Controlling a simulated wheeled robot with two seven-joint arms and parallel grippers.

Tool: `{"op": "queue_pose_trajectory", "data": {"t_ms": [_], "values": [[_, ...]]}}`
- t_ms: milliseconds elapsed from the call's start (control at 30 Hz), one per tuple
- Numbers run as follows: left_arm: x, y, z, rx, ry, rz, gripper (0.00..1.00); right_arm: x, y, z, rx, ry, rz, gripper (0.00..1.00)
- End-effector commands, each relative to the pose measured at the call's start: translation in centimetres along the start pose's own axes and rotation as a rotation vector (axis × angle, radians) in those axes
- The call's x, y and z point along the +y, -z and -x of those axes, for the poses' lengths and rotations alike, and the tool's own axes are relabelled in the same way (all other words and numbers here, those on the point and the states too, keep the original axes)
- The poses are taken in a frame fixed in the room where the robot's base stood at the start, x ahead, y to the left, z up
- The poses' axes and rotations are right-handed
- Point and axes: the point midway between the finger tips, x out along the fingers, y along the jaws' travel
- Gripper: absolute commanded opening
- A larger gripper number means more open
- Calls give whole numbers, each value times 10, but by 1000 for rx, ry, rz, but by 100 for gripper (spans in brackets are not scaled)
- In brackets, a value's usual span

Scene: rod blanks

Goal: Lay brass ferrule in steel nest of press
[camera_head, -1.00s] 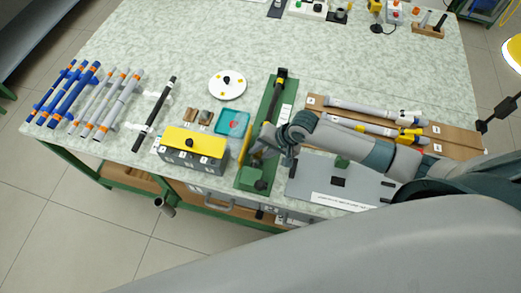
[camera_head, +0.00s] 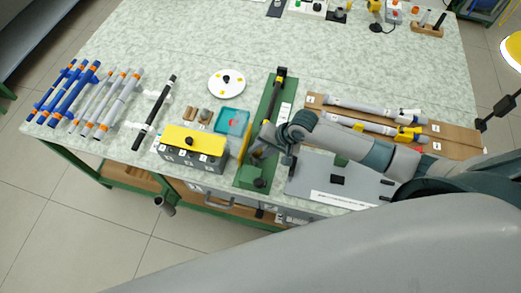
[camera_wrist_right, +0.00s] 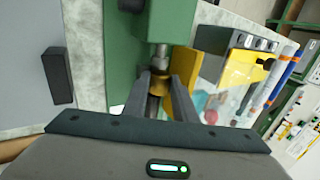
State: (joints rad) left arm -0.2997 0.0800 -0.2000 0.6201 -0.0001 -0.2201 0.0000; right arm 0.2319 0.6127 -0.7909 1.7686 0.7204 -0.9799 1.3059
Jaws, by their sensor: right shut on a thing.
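The green press (camera_head: 273,105) stands near the table's front edge, with a yellow strip along its left side. My right gripper (camera_head: 259,148) is low at the front part of the press. In the right wrist view its two fingers (camera_wrist_right: 163,80) are shut on a small brass-coloured piece, apparently the ferrule, mostly hidden between them. A steel cylinder (camera_wrist_right: 160,58) of the press is directly beyond the fingertips. I cannot make out the steel nest or whether the ferrule touches it. My left gripper is not in view.
A grey box with a yellow top (camera_head: 193,143) and a teal tray (camera_head: 232,121) stand left of the press. A grey plate (camera_head: 345,183) and a brown board with rods (camera_head: 450,137) lie right. A white disc (camera_head: 227,83) is behind; the table's back middle is clear.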

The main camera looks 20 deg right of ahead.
Motion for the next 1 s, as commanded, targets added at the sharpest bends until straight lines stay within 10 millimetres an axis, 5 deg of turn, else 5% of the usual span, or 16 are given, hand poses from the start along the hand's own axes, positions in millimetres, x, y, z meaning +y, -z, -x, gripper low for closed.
{"op": "queue_pose_trajectory", "data": {"t_ms": [733, 833, 1000], "values": [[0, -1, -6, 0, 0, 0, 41, 16, -8, -16, -13, -20, -2, 13], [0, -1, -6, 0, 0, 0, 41, 16, -8, -16, -13, -20, -2, 44], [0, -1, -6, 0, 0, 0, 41, 16, -8, -16, -13, -22, -2, 47]]}}
